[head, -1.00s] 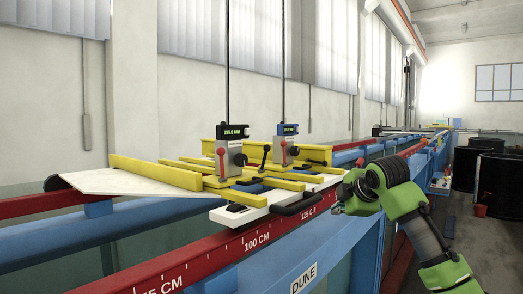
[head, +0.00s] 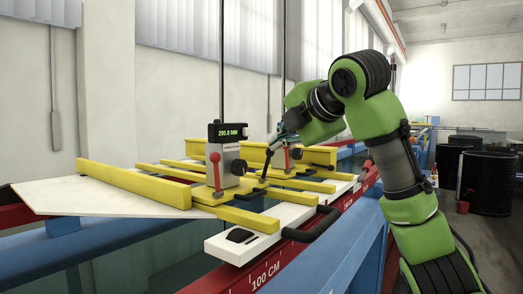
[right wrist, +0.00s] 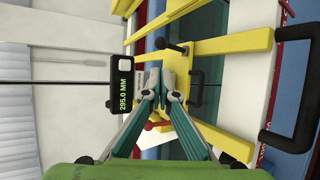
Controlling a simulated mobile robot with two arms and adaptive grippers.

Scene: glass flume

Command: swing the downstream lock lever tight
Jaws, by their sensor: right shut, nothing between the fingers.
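A lever with a dark knob (head: 268,152) stands up from the yellow frame between two gauge posts. It also shows in the right wrist view (right wrist: 174,46), above my fingertips. I cannot tell for certain which is the downstream lock lever. My right gripper (head: 271,150) is shut and empty, close to the dark-knobbed lever; contact is not clear. In the right wrist view its fingertips (right wrist: 163,76) meet in front of the gauge. My left gripper is out of view.
The near gauge's display (head: 229,131) is lit. Yellow bars (head: 135,184) and a white carriage plate (head: 235,247) with a black handle (head: 312,226) lie over the red rail (head: 262,270). My right arm hides the far gauge's upper part.

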